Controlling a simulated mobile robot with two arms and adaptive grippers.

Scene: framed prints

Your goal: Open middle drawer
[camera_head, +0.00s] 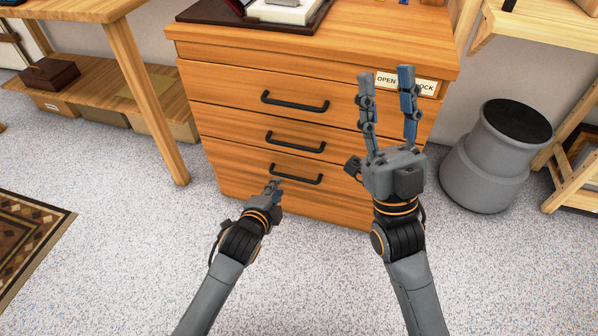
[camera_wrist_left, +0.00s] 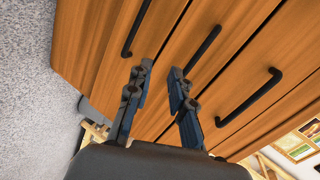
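A wooden cabinet (camera_head: 225,110) has three drawers, each with a black bar handle, and all look closed. The middle drawer's handle (camera_head: 295,141) sits between the top handle (camera_head: 295,103) and the bottom handle (camera_head: 296,175). My left gripper (camera_head: 275,184) is low in front of the bottom drawer, near its handle. In the left wrist view my left gripper (camera_wrist_left: 160,67) has its fingertips apart with nothing between them, and the middle handle (camera_wrist_left: 203,50) is just right of them. My right gripper (camera_head: 386,73) is open and empty, raised before the cabinet's right side.
A grey cylindrical bin or stool (camera_head: 485,165) stands right of the cabinet. A wooden table leg (camera_head: 145,95) and low shelf are at left. An "OPEN…OCK" sign (camera_head: 425,86) is partly hidden by my right fingers. A patterned rug (camera_head: 30,240) lies at left; the carpet ahead is clear.

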